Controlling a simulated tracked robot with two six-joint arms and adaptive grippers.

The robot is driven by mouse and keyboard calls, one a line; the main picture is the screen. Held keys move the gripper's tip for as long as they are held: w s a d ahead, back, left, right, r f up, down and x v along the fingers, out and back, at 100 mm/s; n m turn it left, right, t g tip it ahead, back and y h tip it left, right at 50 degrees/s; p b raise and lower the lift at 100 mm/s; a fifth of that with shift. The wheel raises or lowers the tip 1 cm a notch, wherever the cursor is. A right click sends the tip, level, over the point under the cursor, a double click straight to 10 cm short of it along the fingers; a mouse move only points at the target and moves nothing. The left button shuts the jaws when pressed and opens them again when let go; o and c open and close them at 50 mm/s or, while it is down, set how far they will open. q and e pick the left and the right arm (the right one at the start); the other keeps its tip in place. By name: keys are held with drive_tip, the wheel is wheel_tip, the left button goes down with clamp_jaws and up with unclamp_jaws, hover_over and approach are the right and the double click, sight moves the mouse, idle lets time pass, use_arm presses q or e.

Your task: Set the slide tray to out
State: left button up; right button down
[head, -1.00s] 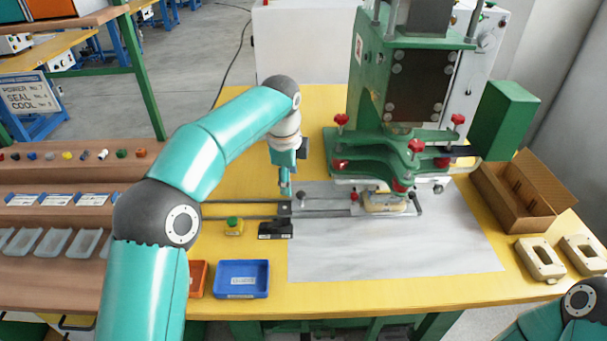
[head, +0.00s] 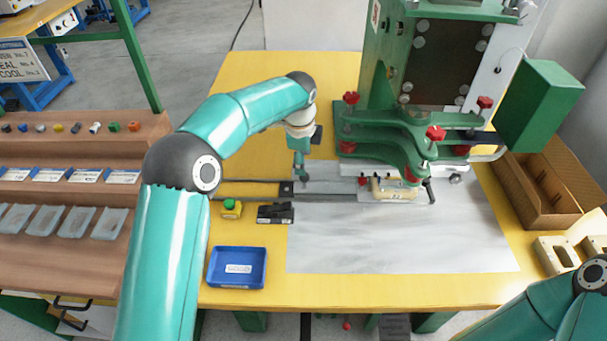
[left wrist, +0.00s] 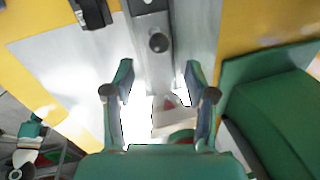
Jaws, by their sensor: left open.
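The slide tray (head: 370,195) is a light metal plate on the bench, running under the green press with a beige part (head: 392,190) on its right end. In the left wrist view, the plate (left wrist: 156,76) runs between my finger lines and carries a dark round knob (left wrist: 158,42). My left gripper (head: 303,179) points down over the plate's left end, and hides the knob in the head view. In the left wrist view its two fingers (left wrist: 158,76) are spread and empty, with the knob just beyond the tips. Contact cannot be told. My right gripper is out of view.
The green press (head: 425,70) with red knobs stands over the tray's right end. Two rails (head: 240,190) extend left. An open carton (head: 540,190) stands right.

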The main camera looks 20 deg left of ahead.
use_arm(q)
drive_tip(key=f, duration=0.2)
drive_tip(key=w+f, duration=0.1)
drive_tip(key=f, duration=0.4)
drive_tip(key=shift+w+f, duration=0.15)
drive_tip(key=shift+f, duration=0.15)
drive_tip(key=shift+c, duration=0.3)
clamp_jaws()
drive_tip(key=shift+a, duration=0.6)
drive_tip(key=s+a, duration=0.2)
drive_tip(key=a, duration=0.7)
drive_tip(key=s+a+p, duration=0.1)
drive_tip(key=s+a, duration=0.2)
drive_tip(key=a, duration=0.6)
drive_tip(key=s+a, duration=0.3)
drive_tip(key=a, duration=0.7)
drive_tip(key=shift+s+p, duration=0.25)
drive_tip(key=shift+p, duration=0.1)
